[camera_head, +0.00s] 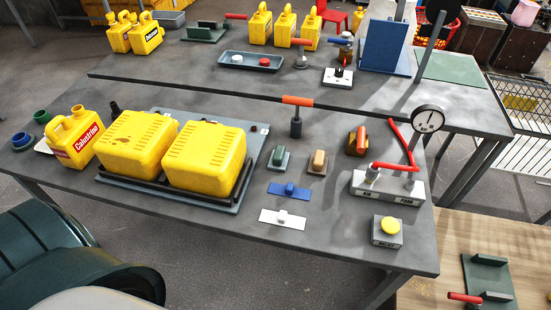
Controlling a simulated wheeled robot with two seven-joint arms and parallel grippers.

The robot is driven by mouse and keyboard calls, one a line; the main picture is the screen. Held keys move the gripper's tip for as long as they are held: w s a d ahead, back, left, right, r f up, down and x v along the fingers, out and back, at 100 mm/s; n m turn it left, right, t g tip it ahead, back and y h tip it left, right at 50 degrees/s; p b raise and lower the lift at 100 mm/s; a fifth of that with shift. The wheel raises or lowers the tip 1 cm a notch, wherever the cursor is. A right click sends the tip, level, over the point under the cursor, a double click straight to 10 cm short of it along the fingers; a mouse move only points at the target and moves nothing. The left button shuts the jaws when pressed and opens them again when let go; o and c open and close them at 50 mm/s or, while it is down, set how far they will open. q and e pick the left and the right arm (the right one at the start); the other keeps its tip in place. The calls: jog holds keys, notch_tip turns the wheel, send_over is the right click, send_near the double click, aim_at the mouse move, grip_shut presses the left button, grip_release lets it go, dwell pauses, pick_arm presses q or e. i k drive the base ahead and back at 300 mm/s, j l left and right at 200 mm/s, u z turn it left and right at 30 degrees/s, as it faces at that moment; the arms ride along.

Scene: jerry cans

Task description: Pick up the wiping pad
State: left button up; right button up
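The front grey table holds several small items, and I cannot tell for sure which is the wiping pad. A flat blue pad with a small raised grip (289,190) lies right of the yellow jerry cans. A flat white pad with a pale knob (276,214) lies just in front of it, near the table's front edge. Behind them, a tan block (318,160) and a green block (278,157) each stand on a small base. Neither of my grippers is in view.
A button box (386,232) and a pump block with red levers and a gauge (387,188) stand right. Bare tabletop surrounds the pads.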

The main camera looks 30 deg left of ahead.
aim_at(279, 160)
jog(key=i+u, duration=0.15)
jog(key=u, duration=0.2)
jog(key=i+u, duration=0.15)
jog(key=u, duration=0.15)
jog(key=i+u, duration=0.15)
jog(key=u, duration=0.2)
